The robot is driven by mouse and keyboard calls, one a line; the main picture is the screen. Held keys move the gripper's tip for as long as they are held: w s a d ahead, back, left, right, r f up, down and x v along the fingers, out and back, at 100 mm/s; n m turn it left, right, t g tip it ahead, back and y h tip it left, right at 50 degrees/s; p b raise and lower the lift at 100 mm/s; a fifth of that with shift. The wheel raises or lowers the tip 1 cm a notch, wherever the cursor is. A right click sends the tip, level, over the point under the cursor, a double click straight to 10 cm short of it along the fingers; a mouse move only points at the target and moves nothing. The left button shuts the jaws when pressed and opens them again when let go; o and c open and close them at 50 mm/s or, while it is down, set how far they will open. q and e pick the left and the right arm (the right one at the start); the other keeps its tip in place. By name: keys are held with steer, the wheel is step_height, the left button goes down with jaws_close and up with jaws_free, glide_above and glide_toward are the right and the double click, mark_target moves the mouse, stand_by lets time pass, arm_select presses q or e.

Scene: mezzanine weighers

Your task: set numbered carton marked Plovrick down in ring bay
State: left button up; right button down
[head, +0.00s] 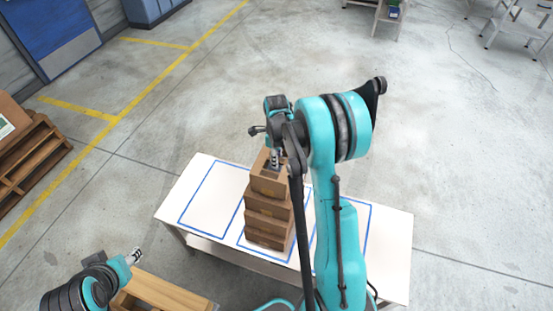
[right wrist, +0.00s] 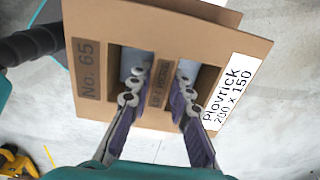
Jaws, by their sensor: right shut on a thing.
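The Plovrick carton (right wrist: 228,95) fills the upper right wrist view, with a white Plovrick label and a brown "No. 65" label. My right gripper (right wrist: 160,75) has its fingers in the carton's two openings and is shut on the strip between them. In the head view the right gripper (head: 275,160) is over the carton stack (head: 267,227), with the held carton (head: 270,182) at its top; whether it touches the stack is unclear. Blue outlined bays (head: 208,190) mark the white table; no ring mark is legible. My left gripper (head: 134,256) is at lower left, its jaws too small to read.
The white table (head: 398,235) has a bare left bay; my right arm covers much of its right side. A wooden crate (head: 165,293) is at the bottom left and a brown rack (head: 30,160) at the far left. Open concrete floor surrounds the table.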

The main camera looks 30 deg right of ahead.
steer(key=shift+f, duration=0.25)
stand_by(0.4)
steer(key=c, duration=1.3)
jaws_free()
steer(key=shift+r, duration=0.15)
step_height(320, 180, up, 12)
steer(key=shift+f, duration=0.1)
steer(key=s+a+f+n+t+b, duration=0.2)
steer(key=s+a+f+n+b, duration=0.2)
steer(key=n, duration=0.5)
steer(key=s+a+f+n+t+b, duration=0.2)
steer(key=s+a+f+n+b, duration=0.3)
steer(key=s+n+b, duration=0.3)
steer(key=s+a+f+n+t+b, duration=0.3)
steer(key=s+a+n+b, duration=0.3)
steer(key=n, duration=0.4)
steer(key=shift+s+a+f+b, duration=0.1)
steer(key=shift+s+f+b, duration=0.25)
steer(key=shift+f, duration=0.35)
